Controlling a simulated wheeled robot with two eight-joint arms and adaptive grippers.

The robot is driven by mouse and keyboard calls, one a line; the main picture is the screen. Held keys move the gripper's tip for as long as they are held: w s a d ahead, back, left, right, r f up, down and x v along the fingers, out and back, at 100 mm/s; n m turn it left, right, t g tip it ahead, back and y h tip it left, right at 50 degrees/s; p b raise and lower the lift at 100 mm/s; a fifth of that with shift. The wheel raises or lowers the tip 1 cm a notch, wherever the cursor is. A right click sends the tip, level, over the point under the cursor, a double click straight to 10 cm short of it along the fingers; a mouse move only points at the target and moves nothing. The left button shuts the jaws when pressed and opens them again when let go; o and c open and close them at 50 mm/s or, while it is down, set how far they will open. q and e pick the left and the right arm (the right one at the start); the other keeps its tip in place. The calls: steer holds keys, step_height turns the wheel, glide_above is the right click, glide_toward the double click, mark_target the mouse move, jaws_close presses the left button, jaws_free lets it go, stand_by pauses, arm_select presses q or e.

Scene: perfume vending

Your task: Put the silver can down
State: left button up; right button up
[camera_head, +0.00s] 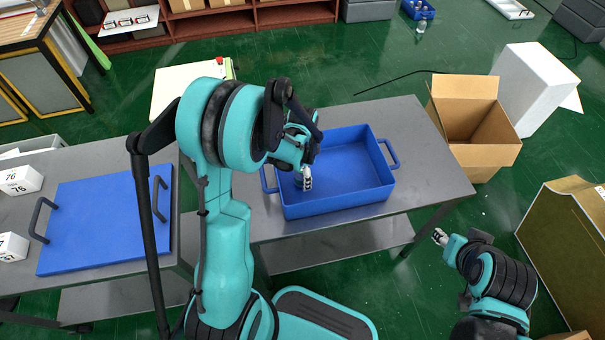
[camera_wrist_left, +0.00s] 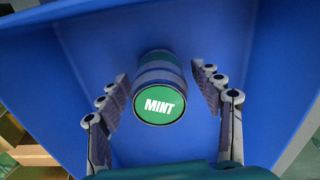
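The silver can (camera_wrist_left: 158,66) shows in the left wrist view with its green "MINT" end (camera_wrist_left: 159,104) facing the camera. It is inside the blue tray (camera_head: 353,200), apparently resting on the tray's floor. My left gripper (camera_wrist_left: 162,88) is open, with one finger on each side of the can and a visible gap on both sides. In the head view my left gripper (camera_head: 305,179) reaches down into the left part of the tray, and the can is hidden there. My right gripper (camera_head: 440,237) is off to the right, beyond the table, too small to tell its state.
A blue board with handles (camera_head: 100,225) and white boxes (camera_head: 20,180) lie on the left table. An open cardboard box (camera_head: 470,120) stands at the right. The tray's right part looks empty.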

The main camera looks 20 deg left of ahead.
arm_select(q)
steer(key=shift+r, duration=0.25)
step_height(320, 180, up, 11)
steer(key=p, duration=0.4)
steer(key=shift+p, duration=0.4)
steer(key=shift+s+d+r, duration=0.1)
steer(key=shift+r, duration=0.5)
steer(key=s+d+r+n+t, duration=0.2)
steer(key=s+r+n+t, duration=0.1)
steer(key=s+r+n, duration=0.1)
steer(key=s+d+r+n+t, duration=0.3)
steer(key=s+r+n+t, duration=0.1)
steer(key=s+r, duration=0.3)
steer(key=shift+s+d+r+n, duration=0.15)
steer(key=shift+s+d+n, duration=0.1)
steer(key=shift+s+n, duration=0.75)
steer(key=shift+s, duration=0.15)
